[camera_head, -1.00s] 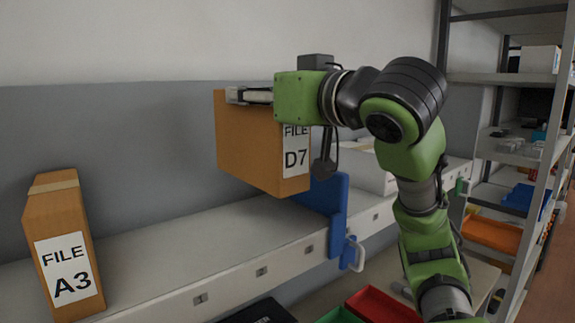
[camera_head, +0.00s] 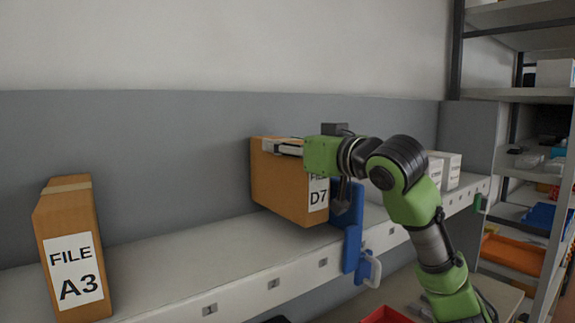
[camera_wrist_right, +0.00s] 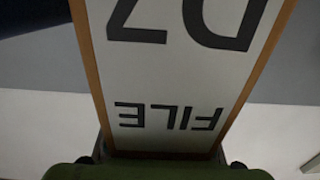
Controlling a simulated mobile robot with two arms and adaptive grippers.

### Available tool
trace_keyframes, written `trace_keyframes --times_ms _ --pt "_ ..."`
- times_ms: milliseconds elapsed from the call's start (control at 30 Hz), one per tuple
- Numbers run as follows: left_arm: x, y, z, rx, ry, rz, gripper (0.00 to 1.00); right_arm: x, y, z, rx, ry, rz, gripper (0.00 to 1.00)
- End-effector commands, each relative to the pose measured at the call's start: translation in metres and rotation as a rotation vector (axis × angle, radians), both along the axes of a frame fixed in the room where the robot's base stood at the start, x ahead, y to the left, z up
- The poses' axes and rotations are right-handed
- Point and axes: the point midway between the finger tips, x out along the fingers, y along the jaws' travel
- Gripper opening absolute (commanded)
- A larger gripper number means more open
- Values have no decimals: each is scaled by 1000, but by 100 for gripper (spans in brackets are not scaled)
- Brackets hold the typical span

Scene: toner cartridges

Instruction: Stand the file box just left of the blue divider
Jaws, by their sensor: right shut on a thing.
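The file box D7 (camera_head: 275,190) is brown cardboard with a white label. It is upright in the head view, at or just above the shelf and just left of the blue divider (camera_head: 353,236); whether its base touches the shelf I cannot tell. My right gripper (camera_head: 288,147) is shut on the top of the box. In the right wrist view the box's label (camera_wrist_right: 180,60) fills the middle, upside down. The divider is upright across the shelf edge, partly hidden by my arm. My left gripper is not in view.
A second file box, A3 (camera_head: 72,250), stands at the left on the long white shelf (camera_head: 190,265). The shelf between the two boxes is clear. White boxes (camera_head: 446,169) stand right of the divider. A red bin (camera_head: 385,315) lies below the shelf.

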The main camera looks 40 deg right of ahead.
Motion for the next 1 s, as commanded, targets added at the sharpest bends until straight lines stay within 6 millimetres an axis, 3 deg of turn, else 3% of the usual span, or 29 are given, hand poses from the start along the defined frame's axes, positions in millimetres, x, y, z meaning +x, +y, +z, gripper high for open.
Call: trace_keyframes --times_ms 300,767,800,833,1000 --pt "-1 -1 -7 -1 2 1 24 3 -4 -32 1 -1 1 0" --pt "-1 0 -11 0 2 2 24 2 -4 -39 0 -3 -1 0" --pt "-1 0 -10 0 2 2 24 3 -4 -39 0 2 -1 51" --pt "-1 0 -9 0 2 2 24 3 -4 -39 0 2 -1 58" --pt "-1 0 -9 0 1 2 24 3 -4 -39 0 2 -1 58"
